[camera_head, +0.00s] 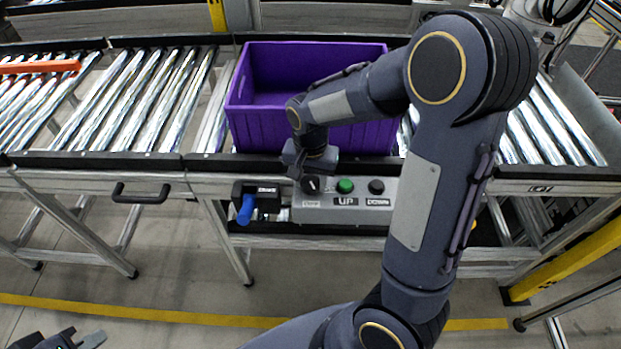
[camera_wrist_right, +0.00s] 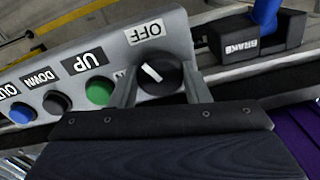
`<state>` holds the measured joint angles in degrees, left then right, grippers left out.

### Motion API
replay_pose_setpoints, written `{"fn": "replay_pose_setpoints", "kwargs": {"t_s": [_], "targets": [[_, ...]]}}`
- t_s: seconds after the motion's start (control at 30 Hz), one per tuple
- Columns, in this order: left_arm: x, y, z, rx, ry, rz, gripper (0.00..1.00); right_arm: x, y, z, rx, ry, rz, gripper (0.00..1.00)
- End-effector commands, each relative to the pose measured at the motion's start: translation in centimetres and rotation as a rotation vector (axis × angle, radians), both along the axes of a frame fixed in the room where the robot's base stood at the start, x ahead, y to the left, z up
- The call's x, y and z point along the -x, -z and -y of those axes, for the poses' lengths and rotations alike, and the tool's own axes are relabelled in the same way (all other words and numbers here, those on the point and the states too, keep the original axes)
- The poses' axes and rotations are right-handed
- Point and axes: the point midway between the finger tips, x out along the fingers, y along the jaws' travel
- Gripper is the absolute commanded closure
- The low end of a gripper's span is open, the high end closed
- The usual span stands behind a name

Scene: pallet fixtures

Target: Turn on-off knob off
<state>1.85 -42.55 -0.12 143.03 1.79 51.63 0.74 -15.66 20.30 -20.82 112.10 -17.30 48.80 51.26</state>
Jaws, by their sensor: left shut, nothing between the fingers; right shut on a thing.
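The on-off knob (camera_head: 310,186) is a black dial at the left end of a grey control panel (camera_head: 340,214). In the right wrist view the knob (camera_wrist_right: 160,76) has a white pointer line set at a slant, beside the OFF label (camera_wrist_right: 149,32). My right gripper (camera_wrist_right: 160,88) is shut on the knob, with one finger on each side of it. In the head view my right gripper (camera_head: 308,176) partly covers the knob from above. My left gripper (camera_head: 92,340) is shut and empty at the bottom left, far from the panel.
A green UP button (camera_head: 345,186) and a black DOWN button (camera_head: 376,187) sit beside the knob. A brake box with a blue lever (camera_head: 246,210) is just left of the panel. A purple crate (camera_head: 262,125) stands on the roller conveyor behind.

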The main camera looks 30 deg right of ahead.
Motion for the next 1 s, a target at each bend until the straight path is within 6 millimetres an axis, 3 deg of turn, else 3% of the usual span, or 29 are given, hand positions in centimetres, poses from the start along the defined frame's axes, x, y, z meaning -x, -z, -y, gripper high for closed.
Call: {"fn": "replay_pose_setpoints", "kwargs": {"t_s": [0.5,1.0], "targets": [[0.0,-0.85,0.0,0.0,0.0,0.0,1.0,-0.1,-0.18,0.03,0.001,0.38,0.003,0.8],[0.0,-1.03,0.0,0.0,0.0,0.0,1.0,-0.12,-0.13,0.09,0.0,0.479,0.005,0.8]]}}
